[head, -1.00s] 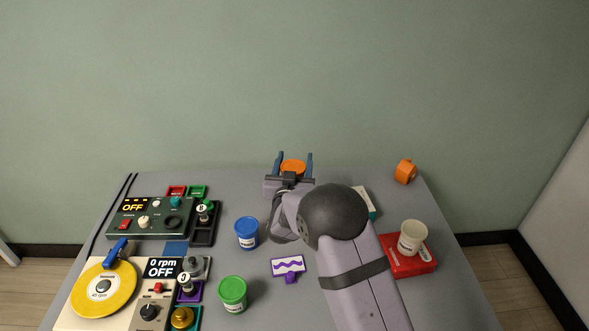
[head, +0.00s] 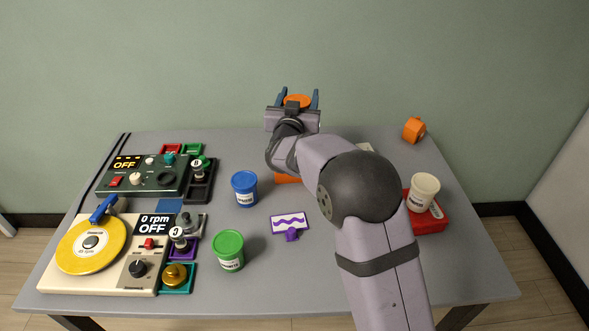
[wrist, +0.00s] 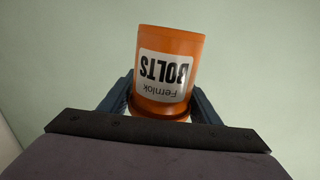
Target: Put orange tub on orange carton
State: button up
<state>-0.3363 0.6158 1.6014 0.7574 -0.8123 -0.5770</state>
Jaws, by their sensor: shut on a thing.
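My gripper (head: 298,99) is shut on the orange tub (head: 297,101). In the wrist view the tub (wrist: 168,70) sits between the blue fingers, its white "BOLTS" label upside down in the picture. In the head view the tub and fingers appear against the wall, above the line of the table's back edge. A flat orange patch (head: 288,179), probably the orange carton, lies on the table right of the blue tub. My arm hides most of it.
A blue tub (head: 245,189), green tub (head: 229,250) and purple-wave sign (head: 290,224) stand left of my arm. A cream tub (head: 424,192) stands on a red carton (head: 431,222) at right. An orange block-like object (head: 413,130) is at back right. Devices fill the left.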

notch_tip(320, 180, down, 12)
jog(key=shift+w+a+r+y, duration=0.2)
jog(key=shift+a+y, duration=0.1)
jog(key=shift+a, duration=0.15)
dwell(0.6)
jog(key=shift+f, duration=0.2)
jog(key=o, duration=1.2)
jog(key=shift+f, duration=0.2)
jog(key=o, duration=0.4)
jog(key=shift+r, duration=0.15)
